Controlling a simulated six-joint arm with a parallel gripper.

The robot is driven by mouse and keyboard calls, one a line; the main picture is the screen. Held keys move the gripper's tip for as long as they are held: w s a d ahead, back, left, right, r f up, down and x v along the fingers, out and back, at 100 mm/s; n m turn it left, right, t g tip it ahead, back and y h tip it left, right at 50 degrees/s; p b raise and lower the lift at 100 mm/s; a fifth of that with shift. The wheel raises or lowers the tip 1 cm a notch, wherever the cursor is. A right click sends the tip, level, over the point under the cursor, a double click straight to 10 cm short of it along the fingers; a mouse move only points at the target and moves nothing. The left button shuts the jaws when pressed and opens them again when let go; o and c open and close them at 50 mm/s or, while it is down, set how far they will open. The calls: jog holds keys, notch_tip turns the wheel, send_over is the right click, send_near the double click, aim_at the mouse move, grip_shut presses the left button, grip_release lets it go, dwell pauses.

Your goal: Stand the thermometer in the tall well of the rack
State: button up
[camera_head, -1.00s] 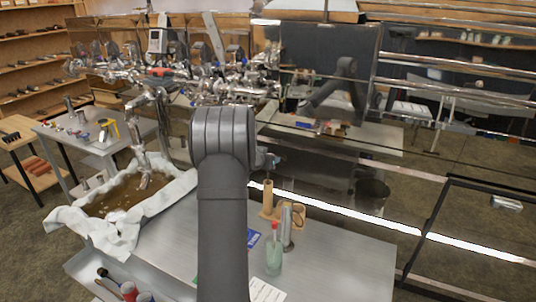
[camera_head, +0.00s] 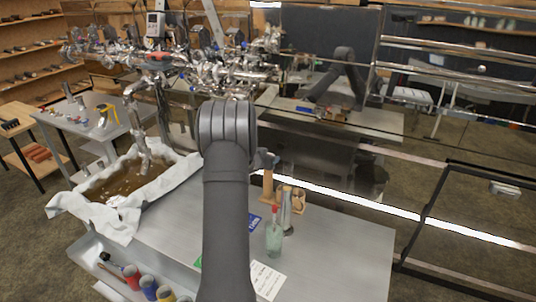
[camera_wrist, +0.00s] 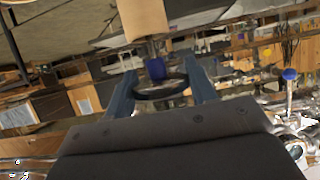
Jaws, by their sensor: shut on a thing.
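The wooden rack stands on the metal table; its tall well (camera_head: 267,187) is an upright tube, with shorter round wells (camera_head: 297,200) on its right. My gripper (camera_head: 268,158) is just above the tall well, partly hidden by my forearm. In the wrist view my gripper (camera_wrist: 161,88) is shut on a dark ringed thing with a blue part, seemingly the thermometer (camera_wrist: 156,68). The wooden tube (camera_wrist: 142,18) shows just beyond it at the top edge. I cannot tell whether the stem is inside the tube.
A shiny metal cylinder (camera_head: 286,212) and a glass jar (camera_head: 274,240) with a red-topped item stand close in front of the rack. A white card (camera_head: 267,280) lies nearby. The syrup pan (camera_head: 125,185) is at left. The table's right side is clear.

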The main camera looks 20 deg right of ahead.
jog(key=shift+f, duration=1.7)
jog(key=o, duration=1)
jog(key=shift+c, duration=0.2)
jog(key=o, duration=0.5)
jog(key=shift+c, duration=0.2)
jog(key=v, duration=0.7)
jog(key=shift+s+a, duration=0.2)
